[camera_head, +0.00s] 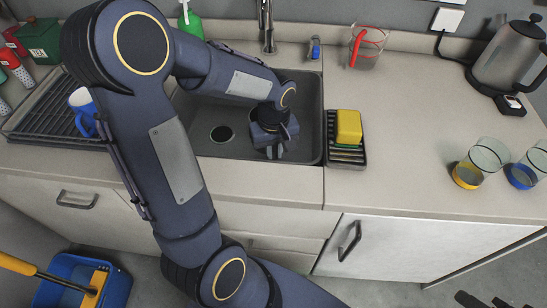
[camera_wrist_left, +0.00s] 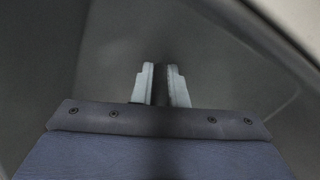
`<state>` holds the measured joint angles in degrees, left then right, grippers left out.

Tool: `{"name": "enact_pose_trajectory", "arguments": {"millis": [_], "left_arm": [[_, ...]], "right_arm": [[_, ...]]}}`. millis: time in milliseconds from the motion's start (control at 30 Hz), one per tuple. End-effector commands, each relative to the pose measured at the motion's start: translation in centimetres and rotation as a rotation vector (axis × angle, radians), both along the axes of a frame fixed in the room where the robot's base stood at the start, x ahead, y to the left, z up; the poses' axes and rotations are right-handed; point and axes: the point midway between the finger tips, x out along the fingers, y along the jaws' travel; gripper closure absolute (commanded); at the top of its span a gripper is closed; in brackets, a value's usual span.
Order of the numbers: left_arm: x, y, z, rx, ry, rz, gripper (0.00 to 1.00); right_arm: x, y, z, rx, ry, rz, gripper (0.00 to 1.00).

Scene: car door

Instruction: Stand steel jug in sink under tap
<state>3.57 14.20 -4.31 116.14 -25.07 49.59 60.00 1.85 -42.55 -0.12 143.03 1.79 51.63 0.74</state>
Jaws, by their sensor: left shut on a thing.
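My left gripper (camera_head: 275,152) is down inside the dark grey sink (camera_head: 312,110), in its right half, below the tap (camera_head: 267,25). In the left wrist view its two pale fingers (camera_wrist_left: 161,85) stand close together with a narrow dark strip (camera_wrist_left: 160,80) between them. The gripper is shut on this dark thing, which is too dark to name. I cannot make out a steel jug in the sink; my arm and gripper cover part of the basin.
A dark rack with a yellow sponge (camera_head: 349,127) stands right of the sink. A glass jug (camera_head: 368,47) is at the back, a kettle (camera_head: 510,55) far right, glass cups (camera_head: 488,155) below it. A blue-white mug (camera_head: 82,105) sits on the drying rack (camera_head: 40,122).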

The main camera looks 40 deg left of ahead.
Motion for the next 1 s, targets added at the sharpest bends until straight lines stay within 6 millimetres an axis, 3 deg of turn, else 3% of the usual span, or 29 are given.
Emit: {"name": "enact_pose_trajectory", "arguments": {"millis": [200,600,633,767,1000], "left_arm": [[-0.1,0.0,-3.0,0.000,0.003,-0.001,1.00],[0.0,0.0,-3.6,-0.001,0.001,-0.001,1.00],[0.0,0.0,-3.5,0.000,0.001,0.000,0.85],[0.0,0.0,-3.5,-0.001,0.002,0.000,0.68],[0.0,0.0,-3.4,-0.001,0.002,0.000,0.66]], "right_arm": [[0.0,0.0,-0.4,0.000,0.000,0.000,0.64],[0.0,0.0,-0.8,0.000,0.000,0.000,0.64],[0.0,0.0,-0.7,0.000,0.000,0.000,0.64],[0.0,0.0,-0.6,0.000,0.000,0.000,0.64],[0.0,0.0,-0.6,0.000,0.000,0.000,0.64]]}}
